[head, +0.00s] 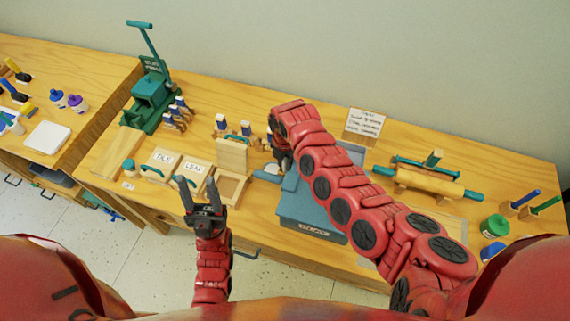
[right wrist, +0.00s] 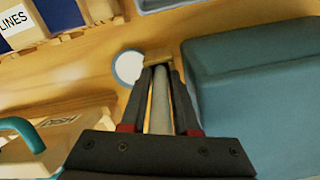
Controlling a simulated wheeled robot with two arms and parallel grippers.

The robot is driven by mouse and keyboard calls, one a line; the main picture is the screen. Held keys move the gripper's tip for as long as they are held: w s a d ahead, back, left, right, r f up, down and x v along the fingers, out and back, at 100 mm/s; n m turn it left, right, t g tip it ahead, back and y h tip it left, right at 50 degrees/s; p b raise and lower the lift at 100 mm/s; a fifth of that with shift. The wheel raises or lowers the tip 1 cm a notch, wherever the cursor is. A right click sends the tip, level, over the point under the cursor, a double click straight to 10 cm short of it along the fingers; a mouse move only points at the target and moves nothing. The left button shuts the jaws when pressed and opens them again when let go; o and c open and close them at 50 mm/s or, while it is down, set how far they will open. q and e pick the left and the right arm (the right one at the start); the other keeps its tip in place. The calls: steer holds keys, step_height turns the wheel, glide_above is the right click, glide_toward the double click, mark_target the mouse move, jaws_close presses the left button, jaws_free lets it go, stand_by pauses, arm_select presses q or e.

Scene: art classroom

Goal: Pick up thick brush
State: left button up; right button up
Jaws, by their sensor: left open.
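In the right wrist view, a pale grey rod (right wrist: 160,105) with a tan block (right wrist: 158,57) at its far end lies between the two fingers of my right gripper (right wrist: 160,78). It looks like a thick handle, but I cannot tell for sure that it is the thick brush. The fingers are close on both sides of the rod; whether they press on it is unclear. In the head view my right gripper (head: 283,160) is mostly hidden by its own arm, left of the blue-grey box. My left gripper (head: 199,188) is open and empty at the table's front edge.
A blue-grey box (head: 300,209) stands right beside my right gripper. Wooden trays (head: 230,188) and boards labelled TILE (head: 163,160) and LEAF (head: 194,168) lie to the left. A green press (head: 152,90) stands at the back left. A white disc (right wrist: 128,67) is near the rod's end.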

jaws_close()
steer(key=shift+r, duration=0.1)
step_height(320, 180, up, 9)
steer(key=b, duration=0.3)
steer(key=shift+s+r, duration=0.1)
steer(key=shift+r, duration=0.35)
